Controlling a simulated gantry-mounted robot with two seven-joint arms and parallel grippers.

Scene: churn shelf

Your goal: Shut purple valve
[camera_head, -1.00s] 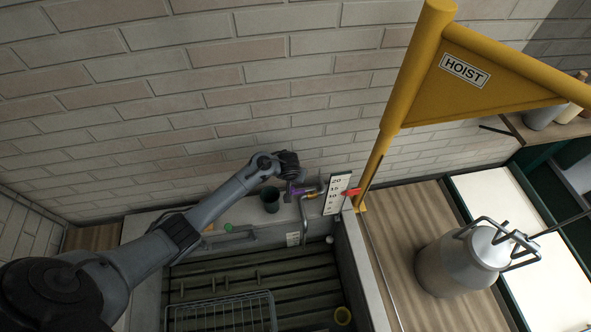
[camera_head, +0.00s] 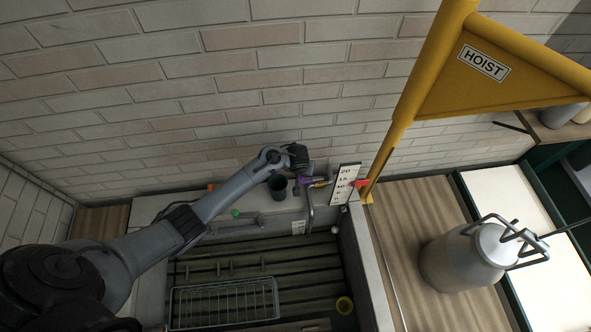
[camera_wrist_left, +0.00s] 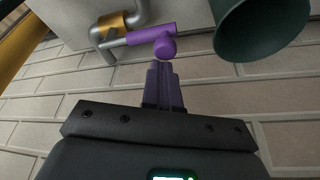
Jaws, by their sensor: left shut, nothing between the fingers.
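The purple valve (camera_head: 304,181) sits on a grey pipe with a brass-coloured body (camera_head: 321,184), low against the brick wall behind the trough. In the left wrist view the purple lever (camera_wrist_left: 150,35) runs sideways from the brass body (camera_wrist_left: 115,23) and has a rounded knob near its right end. My left gripper (camera_wrist_left: 162,66) is shut and empty, its fingertips right at the knob. I cannot tell whether they touch it. In the head view my left gripper (camera_head: 302,172) is dark and partly covers the valve area. My right gripper is not in view.
A dark green cup (camera_head: 277,188) stands close left of the valve and also shows in the left wrist view (camera_wrist_left: 260,25). A numbered gauge board (camera_head: 345,184) and the yellow hoist post (camera_head: 388,150) stand to the right. A wire rack (camera_head: 224,303) lies in the trough.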

